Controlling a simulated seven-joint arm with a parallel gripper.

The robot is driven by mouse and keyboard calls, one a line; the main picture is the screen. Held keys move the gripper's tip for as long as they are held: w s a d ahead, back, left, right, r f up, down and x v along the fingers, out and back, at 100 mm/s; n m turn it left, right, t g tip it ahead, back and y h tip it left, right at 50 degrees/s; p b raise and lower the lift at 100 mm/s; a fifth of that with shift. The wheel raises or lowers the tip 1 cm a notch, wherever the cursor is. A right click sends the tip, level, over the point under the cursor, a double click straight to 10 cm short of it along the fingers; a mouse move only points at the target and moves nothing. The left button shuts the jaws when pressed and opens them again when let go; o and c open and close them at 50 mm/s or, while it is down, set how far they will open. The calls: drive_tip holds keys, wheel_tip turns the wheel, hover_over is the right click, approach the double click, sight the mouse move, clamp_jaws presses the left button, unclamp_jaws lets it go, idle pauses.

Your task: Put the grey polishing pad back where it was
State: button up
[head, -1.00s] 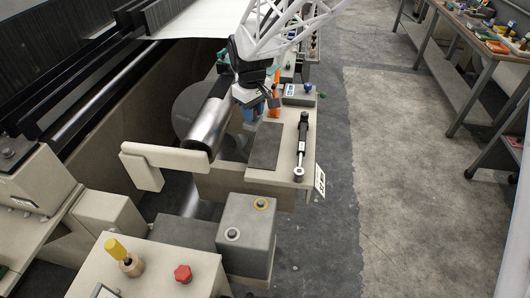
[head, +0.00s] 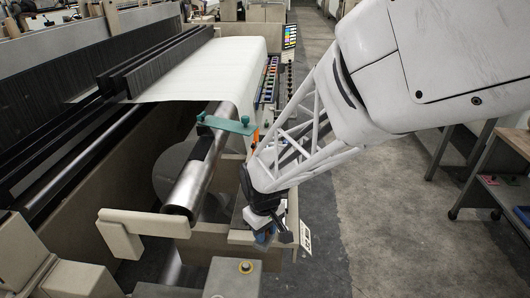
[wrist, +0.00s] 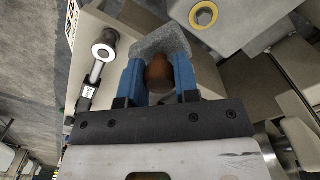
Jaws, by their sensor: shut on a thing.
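The grey polishing pad (wrist: 163,38) shows in the wrist view as a speckled grey block at the fingertips. A rounded brown part (wrist: 158,70), which looks like its handle, sits between the two blue fingers. My gripper (wrist: 159,78) is shut on the pad. In the head view my gripper (head: 264,238) is over the near end of the narrow beige side table, and the pad cannot be made out there. The arm hides most of the tabletop. The gap between pad and surface cannot be judged.
A torque wrench (wrist: 95,65) lies on the table beside my gripper. A metal roller (head: 195,175) and a teal bracket (head: 225,123) are to the left.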

drive_tip(key=shift+w, duration=0.1)
drive_tip(key=w+a, duration=0.2)
drive_tip(key=w, duration=0.2)
drive_tip(key=w+a+f, duration=0.1)
drive_tip(key=w+a, duration=0.1)
drive_tip(key=w, duration=0.3)
drive_tip(key=w+a, duration=0.3)
drive_tip(key=w, duration=0.2)
drive_tip(key=shift+w+f, duration=0.15)
drive_tip(key=shift+f, duration=0.1)
drive_tip(key=shift+f, duration=1.75)
drive_tip(key=shift+f, duration=0.1)
drive_tip(key=o, duration=1)
drive_tip(key=shift+c, duration=0.2)
wheel_tip(320, 180, up, 12)
